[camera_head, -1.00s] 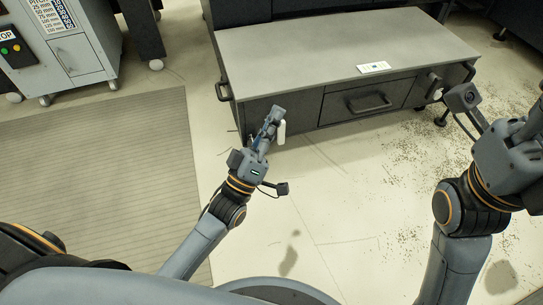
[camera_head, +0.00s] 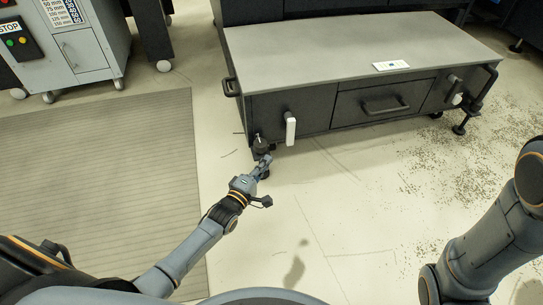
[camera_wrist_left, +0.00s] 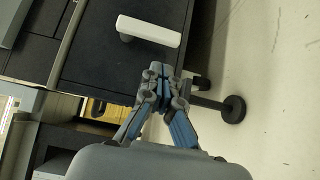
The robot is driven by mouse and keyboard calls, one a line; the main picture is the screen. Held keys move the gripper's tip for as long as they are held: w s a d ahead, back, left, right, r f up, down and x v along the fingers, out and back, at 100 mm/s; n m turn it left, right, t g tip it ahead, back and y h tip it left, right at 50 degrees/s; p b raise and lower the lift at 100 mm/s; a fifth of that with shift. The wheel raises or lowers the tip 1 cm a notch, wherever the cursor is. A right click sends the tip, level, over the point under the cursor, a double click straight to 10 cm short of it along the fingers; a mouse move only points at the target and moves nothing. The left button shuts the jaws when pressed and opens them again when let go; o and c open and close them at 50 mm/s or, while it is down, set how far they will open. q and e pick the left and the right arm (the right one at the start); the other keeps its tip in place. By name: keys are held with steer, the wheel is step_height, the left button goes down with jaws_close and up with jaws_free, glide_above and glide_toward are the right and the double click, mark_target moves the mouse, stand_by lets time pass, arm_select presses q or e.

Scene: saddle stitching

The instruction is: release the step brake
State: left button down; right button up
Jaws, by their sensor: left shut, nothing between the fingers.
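The step (camera_head: 350,40) is a dark low cabinet with a grey top. On its front left a brake lever with a white handle (camera_head: 290,130) hangs downward. The same white handle (camera_wrist_left: 150,31) shows in the left wrist view. A second white-tipped lever (camera_head: 456,98) is at the step's right end. My left gripper (camera_head: 265,160) is shut and empty, low by the step's front left corner, left of and below the white handle. In the left wrist view its fingertips (camera_wrist_left: 160,72) are apart from the handle. My right gripper is out of view.
A black foot (camera_wrist_left: 232,108) stands on the floor close to my left fingers. The step has a drawer with a black handle (camera_head: 385,105) and a small white card (camera_head: 391,65) on top. A ribbed mat (camera_head: 100,180) lies at left. The floor in front is mostly clear.

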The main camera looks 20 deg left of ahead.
mark_target(291, 133)
arm_select(q)
steer(key=w+d+b, duration=0.1)
steer(key=w+b, duration=0.4)
steer(key=w, duration=0.3)
steer(key=shift+w+d, duration=0.35)
steer(key=shift+w, duration=0.05)
